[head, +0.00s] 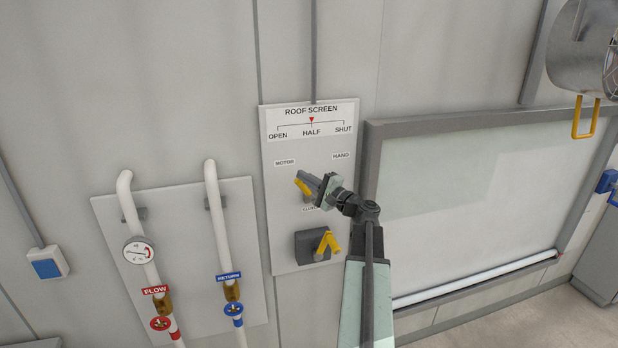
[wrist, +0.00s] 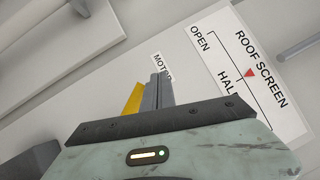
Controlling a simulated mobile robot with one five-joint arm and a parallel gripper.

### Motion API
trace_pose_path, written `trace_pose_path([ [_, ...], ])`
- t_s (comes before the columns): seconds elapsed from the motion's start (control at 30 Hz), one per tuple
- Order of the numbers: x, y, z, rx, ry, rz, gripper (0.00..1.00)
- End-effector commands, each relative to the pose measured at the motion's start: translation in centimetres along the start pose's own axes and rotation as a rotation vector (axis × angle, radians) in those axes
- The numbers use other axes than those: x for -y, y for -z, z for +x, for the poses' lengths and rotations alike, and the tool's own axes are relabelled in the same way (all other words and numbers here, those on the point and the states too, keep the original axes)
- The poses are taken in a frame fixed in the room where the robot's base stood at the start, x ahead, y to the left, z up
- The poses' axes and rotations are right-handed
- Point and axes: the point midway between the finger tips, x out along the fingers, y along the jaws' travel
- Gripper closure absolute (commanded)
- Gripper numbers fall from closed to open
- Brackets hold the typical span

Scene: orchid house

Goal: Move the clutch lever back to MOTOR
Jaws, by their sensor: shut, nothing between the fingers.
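The yellow clutch lever (head: 302,187) is on the roof screen panel (head: 283,225), tilted up and left toward the MOTOR label (head: 285,162). The HAND label (head: 341,155) is at the upper right. In the wrist view the shut fingers (wrist: 157,91) stand right of the yellow lever (wrist: 133,99), with the MOTOR label (wrist: 160,66) just beyond. I cannot tell whether they touch.
A yellow crank handle (head: 327,243) on a dark box sits below the lever. The red pointer (head: 312,120) is at HALF. White pipes with a red valve (head: 160,323) and blue valve (head: 234,309) stand left. A framed board (head: 470,200) is right.

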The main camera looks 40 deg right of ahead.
Motion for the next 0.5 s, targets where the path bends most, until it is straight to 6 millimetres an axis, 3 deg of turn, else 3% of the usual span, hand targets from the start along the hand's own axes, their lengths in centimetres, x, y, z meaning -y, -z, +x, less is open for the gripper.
trace_pose_path([
  [0.27,0.3,0.1,0.0,0.000,0.000,0.000,1.00],
  [0.5,4.1,0.7,-0.8,0.004,-0.001,0.001,1.00],
])
